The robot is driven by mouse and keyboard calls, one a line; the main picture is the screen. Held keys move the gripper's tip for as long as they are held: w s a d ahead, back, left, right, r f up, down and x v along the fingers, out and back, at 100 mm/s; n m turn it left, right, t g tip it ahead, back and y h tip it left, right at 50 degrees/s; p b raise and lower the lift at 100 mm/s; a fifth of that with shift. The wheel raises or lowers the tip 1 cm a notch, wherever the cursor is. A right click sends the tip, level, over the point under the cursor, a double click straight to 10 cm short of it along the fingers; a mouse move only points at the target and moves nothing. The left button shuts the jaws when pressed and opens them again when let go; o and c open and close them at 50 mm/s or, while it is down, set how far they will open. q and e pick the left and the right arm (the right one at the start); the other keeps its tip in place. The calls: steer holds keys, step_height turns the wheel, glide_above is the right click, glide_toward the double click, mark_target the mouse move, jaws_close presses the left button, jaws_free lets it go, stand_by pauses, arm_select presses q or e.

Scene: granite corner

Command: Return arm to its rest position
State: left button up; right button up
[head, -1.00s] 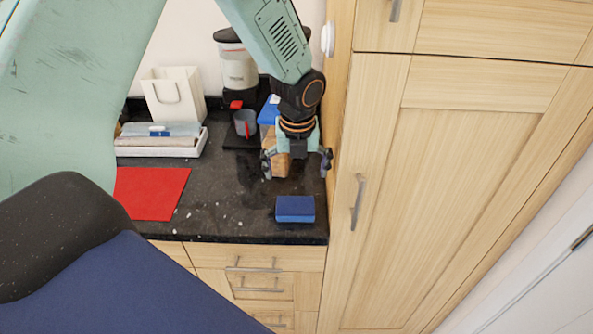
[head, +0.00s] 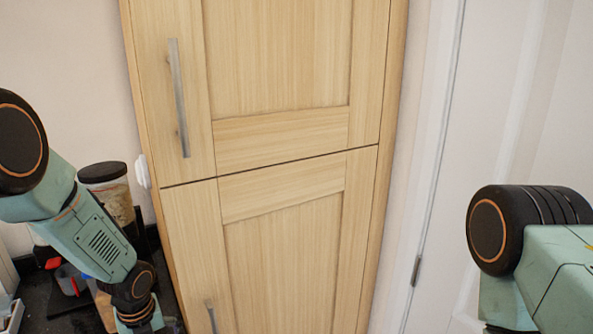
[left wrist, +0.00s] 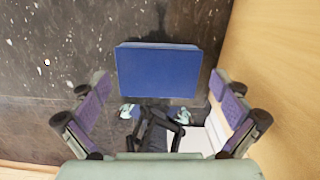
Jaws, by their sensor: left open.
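My left arm comes in from the left in the head view, hanging down over the dark counter (head: 40,306). Its gripper is mostly cut off by the bottom edge there. In the left wrist view my left gripper (left wrist: 158,88) is open, its two fingers wide apart with nothing between them. A blue block (left wrist: 157,72) lies on the counter ahead of the fingers, apart from them. Part of my right arm shows at the right edge of the head view, but its gripper is out of the picture.
A tall wooden cabinet (head: 285,255) with metal handles fills the middle of the head view, close beside my left arm. A pale door frame is on the right.

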arm_select(q)
step_height(320, 180, down, 2)
steer(key=shift+a+f, duration=0.1)
steer(key=shift+f, duration=0.1)
steer(key=shift+w+r, duration=0.1)
steer(key=shift+r, duration=0.2)
steer(key=shift+a+r, duration=0.15)
steer(key=shift+r, duration=0.35)
